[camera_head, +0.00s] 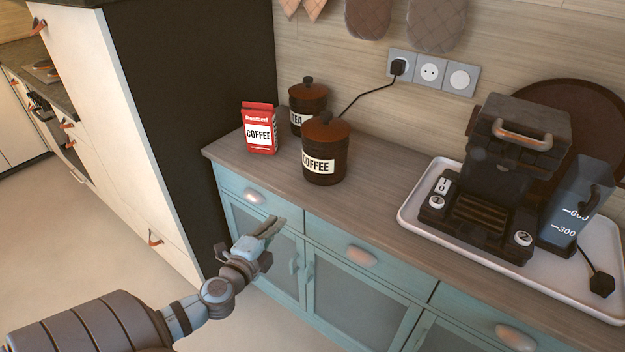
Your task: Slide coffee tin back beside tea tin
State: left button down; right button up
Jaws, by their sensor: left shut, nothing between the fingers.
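The coffee tin (325,150) is a dark brown canister with a wooden knobbed lid and a white COFFEE label. It stands upright on the wooden counter (378,205), in front of the tea tin (307,97) and slightly to its right. The tea tin is a similar dark canister near the wall, its label partly hidden by the coffee tin. My left gripper (272,228) is shut and empty, in front of the blue cabinet and below the counter's front edge, apart from both tins. My right gripper is not in view.
A red and white coffee bag (260,129) stands left of the tins. A black cord runs behind them to the wall socket (399,66). A white tray (412,205) with a coffee machine (505,170) and a water tank (575,205) fills the right. The counter between the coffee tin and tray is clear.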

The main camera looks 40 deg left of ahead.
pick_arm(q)
jog(key=m+t, duration=0.2)
send_near(316, 171)
jog(key=shift+h, duration=0.4)
jog(key=w+p, duration=0.1)
jog(key=w, duration=0.2)
jog(key=w+a+p, duration=0.1)
jog(key=w, duration=0.1)
jog(key=shift+w+a+r, duration=0.2)
jog(key=shift+w+a, duration=0.05)
jog(key=shift+w, duration=0.1)
jog(key=shift+w+a, duration=0.1)
jog(key=shift+w, duration=0.45)
